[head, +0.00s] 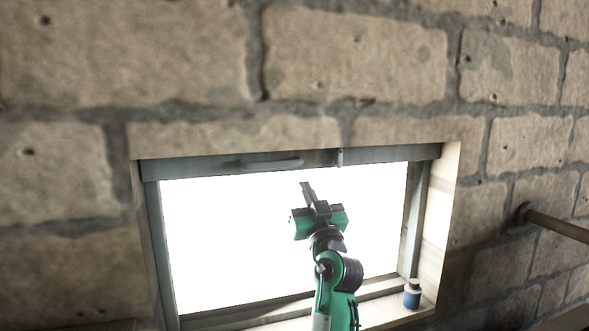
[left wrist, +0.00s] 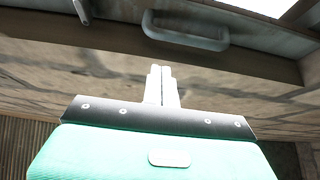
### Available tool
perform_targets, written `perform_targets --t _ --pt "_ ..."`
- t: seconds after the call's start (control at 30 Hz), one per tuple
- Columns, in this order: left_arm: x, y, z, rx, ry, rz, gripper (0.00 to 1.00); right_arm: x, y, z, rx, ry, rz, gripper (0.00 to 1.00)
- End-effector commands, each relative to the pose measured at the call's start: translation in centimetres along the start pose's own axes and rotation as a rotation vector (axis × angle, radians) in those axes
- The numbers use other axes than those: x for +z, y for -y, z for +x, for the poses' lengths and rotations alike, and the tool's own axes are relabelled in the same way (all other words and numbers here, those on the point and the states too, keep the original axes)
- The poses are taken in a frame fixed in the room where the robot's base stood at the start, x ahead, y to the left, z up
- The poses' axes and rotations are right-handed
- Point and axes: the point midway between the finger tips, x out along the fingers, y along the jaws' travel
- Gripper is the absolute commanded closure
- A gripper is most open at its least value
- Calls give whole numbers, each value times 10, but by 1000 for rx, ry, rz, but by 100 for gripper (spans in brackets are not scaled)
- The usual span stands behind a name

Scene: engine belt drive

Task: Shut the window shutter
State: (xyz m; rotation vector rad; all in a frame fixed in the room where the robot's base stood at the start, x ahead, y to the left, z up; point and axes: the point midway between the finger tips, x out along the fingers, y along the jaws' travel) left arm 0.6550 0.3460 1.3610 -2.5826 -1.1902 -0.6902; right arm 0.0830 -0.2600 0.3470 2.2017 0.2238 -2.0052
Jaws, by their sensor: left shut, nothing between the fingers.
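The window (head: 240,235) is a bright white opening in a grey frame set in the stone wall in the head view. A grey strip with a bar handle (head: 272,163) runs along its top; a small latch-like piece (head: 339,157) is right of the handle. The strip appears to be the shutter's edge, but the panel is not clearly visible. My left gripper (head: 305,186) is shut and empty, fingers pointing up, before the opening just below the strip. In the left wrist view its fingertips (left wrist: 160,69) are apart from the handle (left wrist: 186,31). My right gripper is out of view.
A small blue bottle with a white cap (head: 412,293) stands on the sill (head: 385,309) at the lower right. A pipe (head: 555,225) sticks out of the wall on the right. The wall around the window is otherwise clear.

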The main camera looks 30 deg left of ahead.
Motion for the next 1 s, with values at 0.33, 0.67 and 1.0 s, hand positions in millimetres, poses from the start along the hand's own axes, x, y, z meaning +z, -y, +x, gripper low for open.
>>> perform_targets --t 0.33,0.67,1.0 --pt "-7 0 52 -2 -4 4 100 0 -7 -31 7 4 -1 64" --pt "-4 -1 94 0 -3 2 100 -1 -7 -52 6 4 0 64" --pt "-1 0 100 -1 -3 0 100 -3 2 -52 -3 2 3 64"
